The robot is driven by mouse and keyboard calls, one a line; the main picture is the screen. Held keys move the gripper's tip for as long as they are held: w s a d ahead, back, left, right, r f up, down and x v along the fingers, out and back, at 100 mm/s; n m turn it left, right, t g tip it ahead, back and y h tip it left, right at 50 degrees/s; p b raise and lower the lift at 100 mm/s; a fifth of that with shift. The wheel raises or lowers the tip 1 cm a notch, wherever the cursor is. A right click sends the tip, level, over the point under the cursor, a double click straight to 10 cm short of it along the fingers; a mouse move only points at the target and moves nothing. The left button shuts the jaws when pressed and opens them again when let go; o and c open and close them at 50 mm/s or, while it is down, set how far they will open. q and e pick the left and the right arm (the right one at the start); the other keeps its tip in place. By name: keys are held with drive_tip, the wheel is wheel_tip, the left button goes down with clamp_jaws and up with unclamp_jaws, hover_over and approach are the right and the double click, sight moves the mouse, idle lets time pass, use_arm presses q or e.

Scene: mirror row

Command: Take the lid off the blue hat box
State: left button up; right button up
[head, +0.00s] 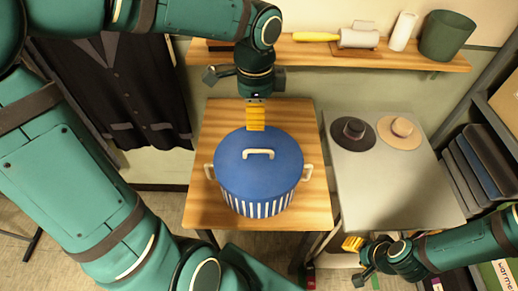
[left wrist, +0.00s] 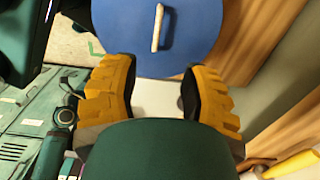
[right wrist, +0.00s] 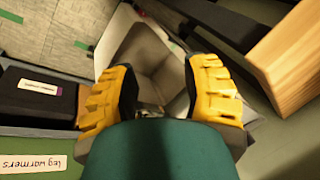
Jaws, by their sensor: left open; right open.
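The blue hat box (head: 256,208) stands on a wooden table, with blue and white stripes on its side and a light handle on each side. Its blue lid (head: 235,177) is on it, with a pale bar handle (head: 258,154) on top. The lid (left wrist: 195,40) and its handle (left wrist: 158,27) also show in the left wrist view. My left gripper (head: 255,127) is open and empty, above the back edge of the lid and behind the handle. My right gripper (head: 353,244) is open and empty, low by the front of the grey table, away from the box.
A wall shelf (head: 300,52) with several items runs behind.

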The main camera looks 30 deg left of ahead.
sight(258, 152)
use_arm(q)
wheel_tip(258, 152, down, 8)
drive_tip(key=shift+s+d+f+b, duration=0.1)
drive_tip(key=shift+f+b, duration=0.05)
drive_tip(key=shift+b, duration=0.75)
drive_tip(key=shift+d+f+b, duration=0.2)
drive_tip(key=shift+f+b, duration=0.65)
drive_tip(key=shift+f, duration=1.8)
use_arm(e)
drive_tip(key=f, duration=0.1)
drive_tip(key=s+f, duration=0.1)
drive_tip(key=f, duration=0.1)
drive_tip(key=shift+s+f, duration=0.15)
drive_tip(key=shift+f, duration=0.1)
use_arm(q)
drive_tip(key=shift+c, duration=0.4)
use_arm(e)
drive_tip(key=shift+g, duration=0.3)
use_arm(q)
clamp_jaws()
